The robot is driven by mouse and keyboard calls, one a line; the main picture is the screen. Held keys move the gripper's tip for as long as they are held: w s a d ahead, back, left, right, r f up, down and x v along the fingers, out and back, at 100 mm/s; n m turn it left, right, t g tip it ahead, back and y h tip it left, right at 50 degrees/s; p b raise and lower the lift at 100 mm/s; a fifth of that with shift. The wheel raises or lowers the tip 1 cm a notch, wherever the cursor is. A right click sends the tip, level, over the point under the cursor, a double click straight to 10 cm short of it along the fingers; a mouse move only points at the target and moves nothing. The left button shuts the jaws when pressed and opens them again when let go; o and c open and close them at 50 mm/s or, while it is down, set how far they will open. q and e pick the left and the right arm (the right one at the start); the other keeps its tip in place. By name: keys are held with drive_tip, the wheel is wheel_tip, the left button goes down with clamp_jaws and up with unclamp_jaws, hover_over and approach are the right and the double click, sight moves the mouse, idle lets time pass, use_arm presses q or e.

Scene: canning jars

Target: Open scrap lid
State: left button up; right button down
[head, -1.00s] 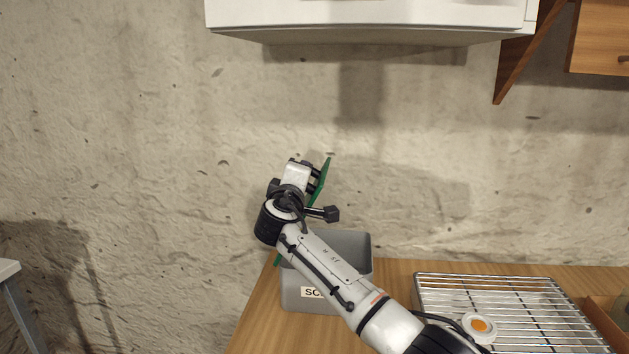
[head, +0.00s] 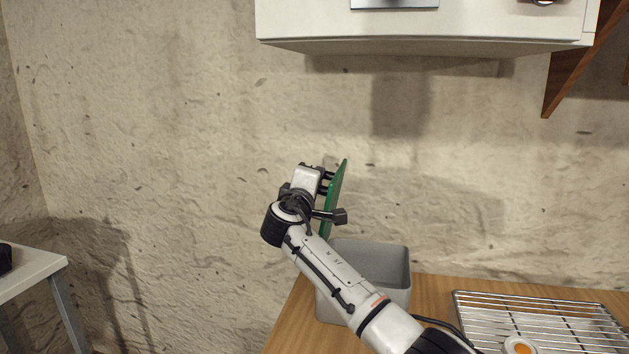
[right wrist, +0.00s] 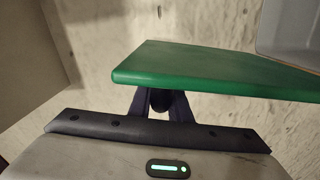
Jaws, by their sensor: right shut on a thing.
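The green lid (head: 337,193) stands nearly upright, tilted, above the left side of the grey scrap bin (head: 388,262) in the head view. The bin's top is uncovered; my forearm hides part of its front. My right gripper (head: 326,183) is shut on the lid, just left of it. In the right wrist view the lid (right wrist: 215,72) spans the middle in front of my gripper (right wrist: 160,100), and the dark fingers reach its near edge. The lower part of the lid is hidden behind my arm in the head view. My left gripper is not in view.
The bin stands on a wooden counter (head: 435,287) near its left end. A wire rack (head: 540,318) lies right of it. A white cabinet (head: 430,25) hangs above. A small table (head: 30,270) stands far left, with open room between it and the counter.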

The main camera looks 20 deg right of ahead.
drive_tip(key=shift+a+r, duration=0.1)
drive_tip(key=shift+r, duration=0.05)
drive_tip(key=c, duration=1.8)
unclamp_jaws()
drive_tip(key=shift+o, duration=0.8)
drive_tip(key=b+v, duration=0.1)
drive_tip(key=v, duration=0.9)
drive_tip(key=shift+a, duration=0.1)
